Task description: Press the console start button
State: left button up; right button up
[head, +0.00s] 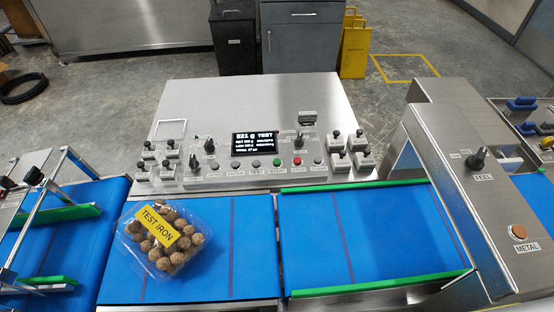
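The console (230,102) is a sloped metal panel at the back middle, with a lit black display (254,143) whose top line appears to read 321 g TEST. Below the display runs a row of round buttons. The green start button (277,162) is in this row, just left of the red stop button (297,161). Nothing covers the start button. A clear clamshell tray (133,243) of round brown items with a yellow TEST IRON label (159,226) lies tilted on the blue belt left of centre. Neither of my grippers is in view.
Blue belts (345,240) run across the front, with green side guides (375,285). A metal housing (505,225) with a FEEL knob (477,158) and a METAL button (519,232) stands at right. Several levers (338,139) rise from the console. The space before the buttons is clear.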

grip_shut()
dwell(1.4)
